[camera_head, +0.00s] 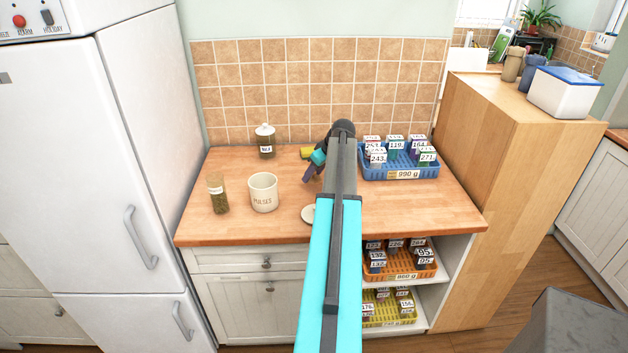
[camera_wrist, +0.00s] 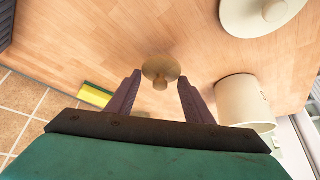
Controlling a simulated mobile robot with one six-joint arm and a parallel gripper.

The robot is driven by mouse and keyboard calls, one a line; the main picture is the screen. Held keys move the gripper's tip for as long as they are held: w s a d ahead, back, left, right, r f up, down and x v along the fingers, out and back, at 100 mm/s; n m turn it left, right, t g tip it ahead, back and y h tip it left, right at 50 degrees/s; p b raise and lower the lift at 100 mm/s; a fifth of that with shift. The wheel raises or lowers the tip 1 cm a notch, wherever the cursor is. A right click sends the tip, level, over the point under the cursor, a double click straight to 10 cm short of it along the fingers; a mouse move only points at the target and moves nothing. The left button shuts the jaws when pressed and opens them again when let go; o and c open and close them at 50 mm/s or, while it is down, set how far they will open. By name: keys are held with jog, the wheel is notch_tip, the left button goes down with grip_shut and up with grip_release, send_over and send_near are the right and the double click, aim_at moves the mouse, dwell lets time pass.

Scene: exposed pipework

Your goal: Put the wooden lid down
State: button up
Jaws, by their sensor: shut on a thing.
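The small round wooden lid (camera_wrist: 160,68) with a knob is between the two dark purple fingers of my gripper (camera_wrist: 159,80) in the wrist view. In the head view my gripper (camera_head: 311,171) is over the middle of the counter, partly hidden by my arm, and I cannot make out the lid there. How high the lid is above the counter is hard to tell.
Left of my gripper stand the PULSES pot (camera_head: 263,192), a jar with a brown top (camera_head: 217,194) and a lidded jar (camera_head: 265,141). A larger cream lid (camera_wrist: 262,14) lies in front. A yellow-green sponge (camera_wrist: 96,94) is near the tiles. A blue basket (camera_head: 400,172) stands right.

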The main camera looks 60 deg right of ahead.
aim_at(315, 179)
jog(key=shift+f+p, duration=0.95)
jog(key=shift+f, duration=0.8)
jog(key=shift+f, duration=0.15)
jog(key=o, duration=1)
jog(key=shift+r, duration=0.25)
jog(key=shift+b+v, duration=1.75)
jog(key=shift+v, duration=4.15)
jog(key=shift+s, duration=0.1)
